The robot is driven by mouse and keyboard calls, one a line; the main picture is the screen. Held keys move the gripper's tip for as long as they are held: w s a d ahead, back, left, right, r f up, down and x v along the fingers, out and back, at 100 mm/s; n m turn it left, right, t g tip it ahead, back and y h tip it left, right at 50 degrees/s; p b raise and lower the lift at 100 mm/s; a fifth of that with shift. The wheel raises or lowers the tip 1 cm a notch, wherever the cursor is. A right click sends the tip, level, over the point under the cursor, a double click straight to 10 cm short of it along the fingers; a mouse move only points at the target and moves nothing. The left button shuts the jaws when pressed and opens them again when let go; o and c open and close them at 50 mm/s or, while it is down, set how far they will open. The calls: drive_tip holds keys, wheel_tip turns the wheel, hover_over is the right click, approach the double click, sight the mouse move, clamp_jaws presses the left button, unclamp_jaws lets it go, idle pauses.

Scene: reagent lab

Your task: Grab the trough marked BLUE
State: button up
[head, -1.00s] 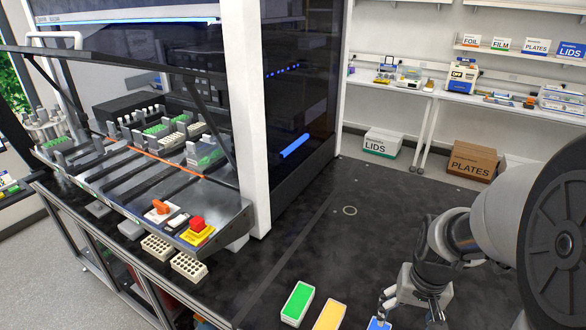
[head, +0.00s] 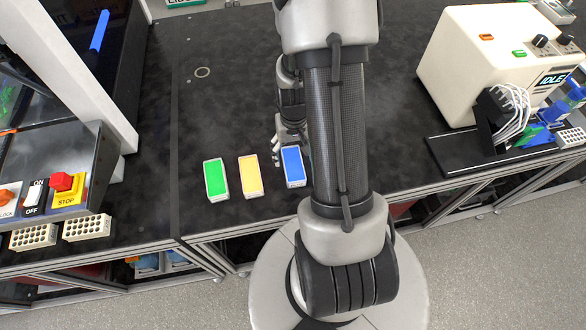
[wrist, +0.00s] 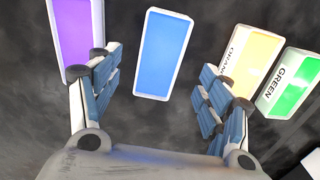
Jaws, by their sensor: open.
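The blue-topped trough (head: 293,167) is the rightmost of three troughs visible in the head view, partly beside my arm. Its label is not readable. In the wrist view the blue trough (wrist: 163,53) lies between and beyond my fingertips, with its near end closest to them. My gripper (wrist: 160,80) is open and empty, with one finger to each side. No contact with the trough shows. In the head view my gripper (head: 290,146) is at the trough's far end, partly hidden by my arm.
A yellow trough (head: 250,176) and a green trough (head: 216,178) stand left of the blue one. A purple trough (wrist: 76,32) stands on its other side, close to my left finger in the wrist view. A cream instrument (head: 480,70) stands at right. The bench behind is clear.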

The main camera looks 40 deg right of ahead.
sight(293, 169)
drive_tip(key=f+b, duration=0.1)
drive_tip(key=f, duration=0.2)
drive_tip(key=f+b, duration=0.1)
drive_tip(key=f, duration=0.3)
drive_tip(key=shift+w+d, duration=0.15)
drive_tip(key=shift+w, duration=0.05)
drive_tip(key=shift+r, duration=0.1)
drive_tip(key=shift+c, duration=0.3)
drive_tip(key=c, duration=1.2)
drive_tip(key=shift+r, duration=0.1)
